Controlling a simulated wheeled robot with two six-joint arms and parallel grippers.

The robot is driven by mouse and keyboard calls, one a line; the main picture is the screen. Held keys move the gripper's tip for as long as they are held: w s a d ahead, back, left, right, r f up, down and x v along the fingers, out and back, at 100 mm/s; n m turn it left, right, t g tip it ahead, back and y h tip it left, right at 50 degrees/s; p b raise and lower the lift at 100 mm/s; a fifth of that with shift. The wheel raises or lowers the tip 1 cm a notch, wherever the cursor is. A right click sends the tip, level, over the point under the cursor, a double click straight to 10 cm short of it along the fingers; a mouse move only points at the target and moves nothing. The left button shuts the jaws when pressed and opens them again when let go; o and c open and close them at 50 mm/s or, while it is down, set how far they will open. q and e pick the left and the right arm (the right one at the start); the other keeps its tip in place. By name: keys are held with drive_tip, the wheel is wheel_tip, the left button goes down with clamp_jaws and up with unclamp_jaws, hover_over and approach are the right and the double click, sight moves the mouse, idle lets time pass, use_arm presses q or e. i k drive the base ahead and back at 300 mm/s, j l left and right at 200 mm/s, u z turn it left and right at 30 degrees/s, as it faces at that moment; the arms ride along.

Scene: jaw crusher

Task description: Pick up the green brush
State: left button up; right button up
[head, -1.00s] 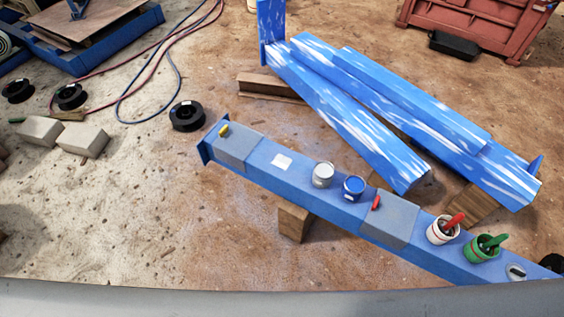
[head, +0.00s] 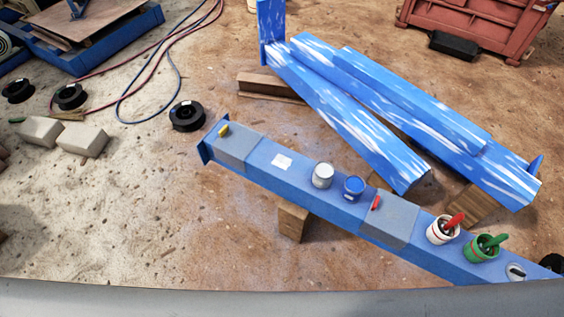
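The green brush (head: 494,241) stands tilted in a green can (head: 480,249) near the right end of the blue beam (head: 290,181). Its handle leans out over the can's right rim, and its lower part is hidden inside the can. A red brush (head: 455,220) stands in a white can (head: 440,231) just left of it. Neither of my grippers shows in the head view.
On the same beam are a grey-white can (head: 323,175), a blue can (head: 354,187), a small red item (head: 376,202) and a yellow item (head: 224,131). Larger blue beams (head: 400,115) lie behind. A grey edge (head: 250,300) runs along the bottom.

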sight(485, 248)
drive_tip(key=l+z, duration=0.1)
drive_tip(key=z, duration=1.9)
drive_tip(key=u, duration=2)
drive_tip(key=j+z, duration=0.1)
drive_tip(key=z, duration=1.5)
